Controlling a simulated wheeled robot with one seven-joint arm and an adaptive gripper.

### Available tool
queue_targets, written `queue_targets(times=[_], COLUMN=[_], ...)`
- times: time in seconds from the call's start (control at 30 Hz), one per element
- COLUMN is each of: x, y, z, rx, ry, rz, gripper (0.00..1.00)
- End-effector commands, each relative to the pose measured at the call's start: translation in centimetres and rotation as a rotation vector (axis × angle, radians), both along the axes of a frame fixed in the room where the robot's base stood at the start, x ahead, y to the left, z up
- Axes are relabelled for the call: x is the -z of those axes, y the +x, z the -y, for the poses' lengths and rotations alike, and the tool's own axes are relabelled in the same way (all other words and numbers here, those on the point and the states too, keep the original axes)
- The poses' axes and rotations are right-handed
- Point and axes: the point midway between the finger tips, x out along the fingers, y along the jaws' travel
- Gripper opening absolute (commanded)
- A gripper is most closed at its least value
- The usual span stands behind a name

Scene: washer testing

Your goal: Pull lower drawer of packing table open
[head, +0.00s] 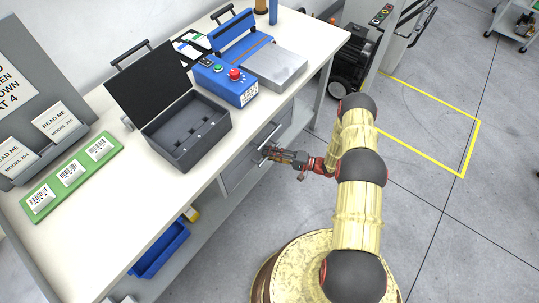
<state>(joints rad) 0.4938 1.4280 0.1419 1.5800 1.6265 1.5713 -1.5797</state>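The packing table (215,30) has a pale top and a grey drawer unit under its front edge. The upper drawer front (286,122) and the lower drawer front (240,178) show in the head view, and both look closed. My gripper (268,151) reaches in from the right, its tip close to the drawer fronts and a metal handle. It covers part of the unit. I cannot tell whether it touches a handle, or whether its fingers are open or shut.
An open black case (188,135), a blue sealing device (225,82) and a green tray (72,178) stand on the table. A blue bin (160,252) sits on the shelf below. A black machine (352,68) stands beyond the table.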

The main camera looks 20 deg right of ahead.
Motion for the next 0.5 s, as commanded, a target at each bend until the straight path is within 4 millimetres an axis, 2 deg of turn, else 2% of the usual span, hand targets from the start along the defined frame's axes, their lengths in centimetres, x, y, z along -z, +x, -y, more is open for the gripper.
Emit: queue_targets(times=[0.07,0.5], x=[-0.01,0.01], y=[0.0,-0.03], z=[0.02,0.04], rx=[0.0,0.0], ry=[0.0,0.001], rz=[0.0,-0.001], gripper=[0.3,0.06])
